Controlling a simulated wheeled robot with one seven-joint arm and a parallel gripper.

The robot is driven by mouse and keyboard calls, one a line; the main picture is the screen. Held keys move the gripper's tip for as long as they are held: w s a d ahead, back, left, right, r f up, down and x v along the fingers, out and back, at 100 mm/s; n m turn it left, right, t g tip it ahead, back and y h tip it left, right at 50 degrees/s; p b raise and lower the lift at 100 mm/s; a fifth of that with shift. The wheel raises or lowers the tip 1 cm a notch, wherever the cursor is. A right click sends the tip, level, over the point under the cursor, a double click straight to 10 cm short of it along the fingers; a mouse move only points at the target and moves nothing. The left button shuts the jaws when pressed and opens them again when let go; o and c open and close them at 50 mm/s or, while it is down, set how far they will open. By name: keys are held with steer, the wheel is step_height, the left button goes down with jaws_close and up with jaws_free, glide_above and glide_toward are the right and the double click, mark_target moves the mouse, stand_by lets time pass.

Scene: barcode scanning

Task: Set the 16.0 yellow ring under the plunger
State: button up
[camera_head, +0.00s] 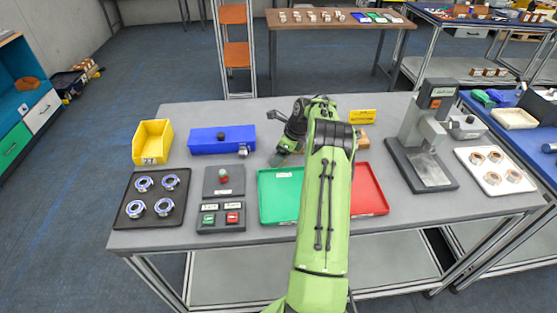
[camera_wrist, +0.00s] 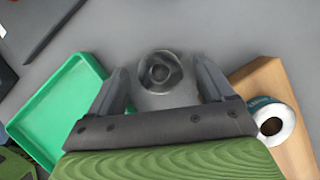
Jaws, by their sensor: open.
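My gripper (camera_head: 281,157) is over the grey table, just behind the green tray. In the wrist view my gripper (camera_wrist: 159,75) has its two fingers apart, with a grey metal round part (camera_wrist: 160,95) with a dark hole between them. I cannot tell if they touch it. No ring is clearly yellow; rings with orange-tan marks (camera_head: 495,158) lie on the white tray at the right. The grey press (camera_head: 427,130) stands left of that tray, over its dark base plate (camera_head: 432,174). Its plunger is too small to make out clearly.
A black tray (camera_head: 124,214) holds several blue-marked rings. The green tray (camera_head: 268,215) and red tray (camera_head: 370,190) lie near my arm. A wooden block (camera_wrist: 272,75) bears a white ring-shaped part with a teal side (camera_wrist: 274,122). A blue box (camera_head: 220,141) and yellow bin (camera_head: 152,135) stand at the left.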

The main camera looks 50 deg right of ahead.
steer(key=c, duration=1.4)
step_height(320, 180, up, 10)
steer(key=shift+r+p, duration=0.1)
steer(key=shift+p, duration=1)
